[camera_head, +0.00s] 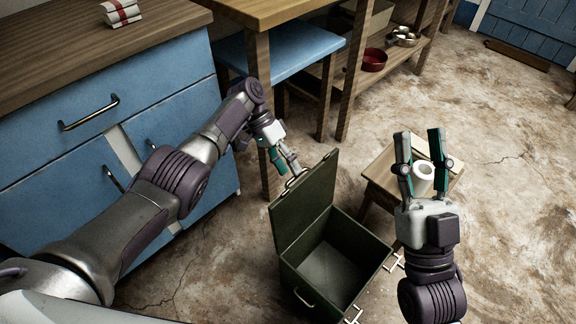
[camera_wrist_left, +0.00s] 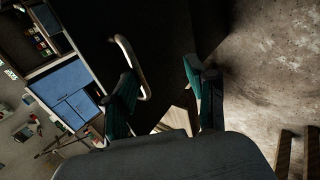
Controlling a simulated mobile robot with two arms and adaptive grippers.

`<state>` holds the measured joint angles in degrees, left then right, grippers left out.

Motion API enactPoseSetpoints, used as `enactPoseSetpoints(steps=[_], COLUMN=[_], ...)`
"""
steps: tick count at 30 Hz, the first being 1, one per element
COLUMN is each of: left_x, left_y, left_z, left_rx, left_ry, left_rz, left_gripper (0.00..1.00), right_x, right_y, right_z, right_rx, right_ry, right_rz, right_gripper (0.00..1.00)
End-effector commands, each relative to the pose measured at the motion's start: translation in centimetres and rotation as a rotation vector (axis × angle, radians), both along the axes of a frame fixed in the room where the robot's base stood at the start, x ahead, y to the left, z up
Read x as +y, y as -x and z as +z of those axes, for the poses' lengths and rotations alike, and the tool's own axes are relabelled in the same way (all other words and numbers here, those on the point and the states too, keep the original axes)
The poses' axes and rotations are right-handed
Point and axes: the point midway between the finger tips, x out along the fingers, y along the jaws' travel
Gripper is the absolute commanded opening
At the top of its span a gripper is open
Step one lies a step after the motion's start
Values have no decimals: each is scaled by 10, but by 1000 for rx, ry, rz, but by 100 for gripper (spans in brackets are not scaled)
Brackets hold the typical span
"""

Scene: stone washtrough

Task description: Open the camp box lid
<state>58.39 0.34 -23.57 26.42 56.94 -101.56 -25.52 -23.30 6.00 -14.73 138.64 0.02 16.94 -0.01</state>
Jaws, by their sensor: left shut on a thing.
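The dark green camp box (camera_head: 374,250) stands on the floor with its lid (camera_head: 304,208) raised steeply at the left side. Its inside shows and looks empty. My left gripper (camera_head: 289,166) is at the lid's upper edge, shut on the lid handle (camera_head: 295,178). In the left wrist view, the pale bent handle (camera_wrist_left: 133,65) shows by one finger of my left gripper (camera_wrist_left: 163,98); the dark lid fills much of the background. My right gripper (camera_head: 420,135) is open and empty, with its fingers apart, right of the box.
A small wooden stool (camera_head: 385,170) with a white roll (camera_head: 424,171) stands behind the box, near my right gripper. Blue drawers (camera_head: 100,150) and a blue bench (camera_head: 280,62) are at left and back. Open floor (camera_head: 515,200) lies to the right.

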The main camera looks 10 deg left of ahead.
Motion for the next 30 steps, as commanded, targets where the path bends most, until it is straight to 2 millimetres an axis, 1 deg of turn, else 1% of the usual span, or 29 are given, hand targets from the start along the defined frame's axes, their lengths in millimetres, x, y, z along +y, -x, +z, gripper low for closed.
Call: enactPoseSetpoints(steps=[1, 2, 9, 12, 15, 19, 30], left_x=[3, 5, 24, 31, 35, 37, 37], left_y=[1, 0, -16, -22, -25, -26, -27], left_z=[-5, -3, 34, 46, 54, 57, 58], left_rx=[6, 6, 0, -1, -2, -2, -3], left_ry=[-11, -11, -4, -3, -2, 0, 1], left_rz=[4, 4, 0, 0, -2, -4, -4], left_gripper=[36, 36, 36, 36, 36, 36, 36], right_x=[0, 0, 0, 0, 0, 0, 0], right_y=[0, 0, 0, 0, 0, 0, 0], right_z=[-1, -1, 0, 0, 0, 0, 0], right_rx=[0, 0, -1, -1, -1, -1, -2], right_ry=[0, 0, 0, 0, 0, 0, 1], right_rz=[0, 0, -1, -1, -1, -1, -1], right_gripper=[39, 39, 39, 39, 39, 39, 39])
